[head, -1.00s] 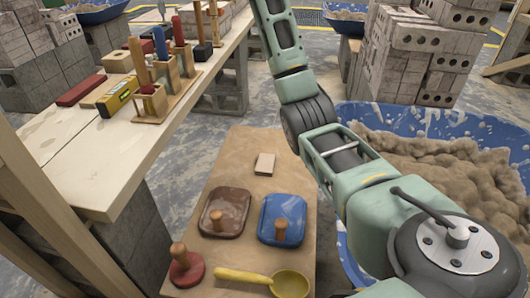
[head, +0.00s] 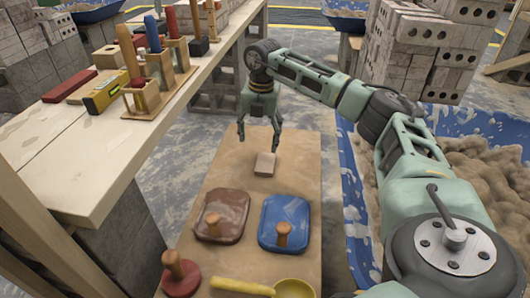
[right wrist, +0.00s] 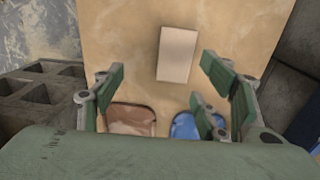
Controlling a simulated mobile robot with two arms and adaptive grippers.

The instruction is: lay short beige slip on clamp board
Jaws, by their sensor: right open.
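The short beige slip (head: 264,164) is a small pale block lying flat on a tan board (head: 215,172). It also shows in the right wrist view (right wrist: 177,55), whole and uncovered. My right gripper (head: 258,143) points down above the board, just behind the slip in the head view, and is open and empty. In the wrist view the slip lies between and beyond the open fingers (right wrist: 162,75), not touching them. I cannot tell which surface is the clamp board. My left gripper is not in view.
A bench (head: 90,150) with upright tools stands left. A blue mortar tub (head: 355,215) is at right.

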